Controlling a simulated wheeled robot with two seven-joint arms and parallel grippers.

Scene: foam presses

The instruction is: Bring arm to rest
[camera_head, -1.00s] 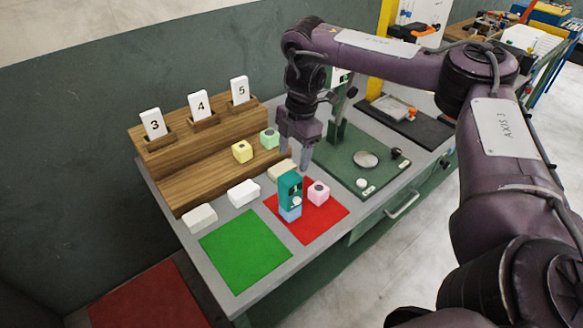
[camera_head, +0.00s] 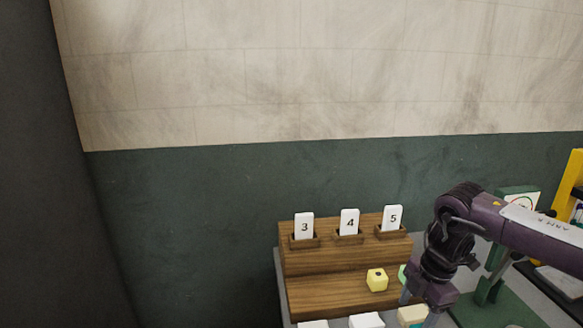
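My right arm comes in from the right edge, and its gripper (camera_head: 420,308) points down at the bottom of the view, in front of the wooden stand. My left gripper is not in view. The wooden stepped stand (camera_head: 330,293) holds white cards numbered 3 (camera_head: 304,226), 4 (camera_head: 349,222) and 5 (camera_head: 393,218) in slots. A yellow cube (camera_head: 377,279) sits on its lower step. A green cube (camera_head: 402,275) is partly hidden by my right gripper.
Pale blocks (camera_head: 366,320) are cut off at the lower edge. A green press (camera_head: 490,285) stands right of the gripper, with a yellow post (camera_head: 568,185) at the far right. A wall (camera_head: 200,230) closes off the back; the left side is free of objects.

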